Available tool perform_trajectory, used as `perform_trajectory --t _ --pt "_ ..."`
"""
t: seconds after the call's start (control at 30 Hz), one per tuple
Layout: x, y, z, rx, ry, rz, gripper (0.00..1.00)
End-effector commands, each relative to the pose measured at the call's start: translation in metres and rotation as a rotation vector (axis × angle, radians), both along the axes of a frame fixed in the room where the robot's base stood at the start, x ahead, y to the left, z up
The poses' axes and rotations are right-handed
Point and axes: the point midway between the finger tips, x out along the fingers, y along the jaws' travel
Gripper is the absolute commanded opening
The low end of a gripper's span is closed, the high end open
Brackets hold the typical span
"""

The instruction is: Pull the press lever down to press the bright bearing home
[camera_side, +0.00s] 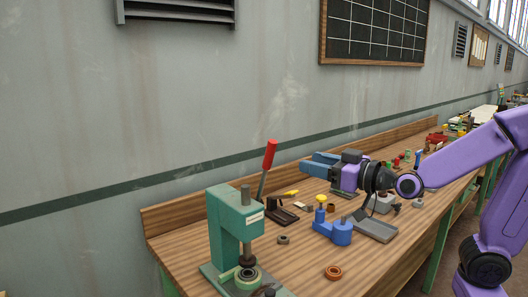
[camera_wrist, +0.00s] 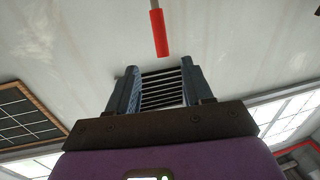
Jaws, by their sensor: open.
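The green press (camera_side: 222,215) stands at the near left of the bench. Its lever rises up and slightly right, ending in a red handle (camera_side: 269,154), which also shows in the wrist view (camera_wrist: 159,33). A bright ring, likely the bearing (camera_side: 247,275), sits on the press base below the ram; how deep it sits I cannot tell. My gripper (camera_side: 308,162) is open and empty, its blue fingers pointing left toward the handle, with a gap between. In the wrist view the handle is beyond the fingertips (camera_wrist: 160,72), roughly centred, not between them.
A blue fixture with a yellow knob (camera_side: 333,230), a grey tray (camera_side: 375,228), a dark bracket (camera_side: 281,214) and loose rings, including a copper one (camera_side: 333,272), lie on the bench (camera_side: 300,262). The wall (camera_side: 150,110) rises behind. The air between gripper and handle looks clear.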

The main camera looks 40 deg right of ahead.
Motion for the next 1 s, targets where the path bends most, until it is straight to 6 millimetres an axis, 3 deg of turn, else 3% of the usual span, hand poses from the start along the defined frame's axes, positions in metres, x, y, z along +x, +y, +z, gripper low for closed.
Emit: perform_trajectory --t 0.17,1.0 --pt "0.011 0.003 0.000 0.000 0.002 0.000 0.51" --pt "0.130 0.025 -0.001 0.000 0.001 0.000 0.51"
